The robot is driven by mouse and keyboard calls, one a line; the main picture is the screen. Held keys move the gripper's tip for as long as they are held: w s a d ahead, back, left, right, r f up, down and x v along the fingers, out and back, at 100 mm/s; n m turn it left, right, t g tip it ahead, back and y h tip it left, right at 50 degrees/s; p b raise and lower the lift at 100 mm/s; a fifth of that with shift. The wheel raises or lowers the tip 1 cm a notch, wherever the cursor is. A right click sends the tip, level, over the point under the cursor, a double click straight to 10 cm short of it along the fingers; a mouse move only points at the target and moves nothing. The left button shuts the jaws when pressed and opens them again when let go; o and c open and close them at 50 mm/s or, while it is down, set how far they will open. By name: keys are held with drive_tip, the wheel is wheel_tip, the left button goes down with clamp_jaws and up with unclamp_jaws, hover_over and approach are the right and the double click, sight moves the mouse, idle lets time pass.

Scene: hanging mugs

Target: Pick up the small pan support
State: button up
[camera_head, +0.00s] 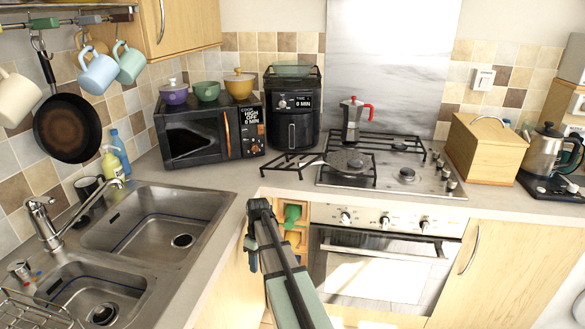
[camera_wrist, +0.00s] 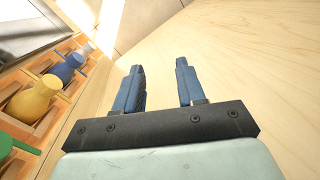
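A black wire pan support (camera_head: 291,165) lies on the worktop, just left of the steel hob. Other black pan supports (camera_head: 400,144) sit on the hob (camera_head: 430,180); I cannot tell for sure which one is the small one. My gripper (camera_head: 252,262) is below the worktop edge, in front of the cabinets, well apart from the supports. In the wrist view my gripper (camera_wrist: 160,72) is open, with its two blue fingers apart and nothing between them. No pan support shows in the wrist view.
The sink (camera_head: 165,228) is left.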

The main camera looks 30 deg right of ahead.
drive_tip(key=w+d+r+t, duration=0.1)
drive_tip(key=w+d+r, duration=0.2)
drive_tip(key=r, duration=0.4)
drive_tip(key=w+d+r+n, duration=0.1)
drive_tip(key=w+d+r, duration=0.15)
drive_tip(key=r, duration=0.35)
drive_tip(key=w+d+r+t, duration=0.1)
drive_tip(key=w+d+r, duration=0.1)
drive_tip(key=d+r, duration=0.35)
wheel_tip(320, 180, up, 15)
drive_tip(key=m+h, duration=0.2)
hover_over(279, 175)
wheel_tip(279, 175, down, 14)
drive_tip(key=shift+w+d+f, duration=0.1)
drive_tip(key=shift+d, duration=0.05)
drive_tip(key=shift+c, duration=0.3)
clamp_jaws()
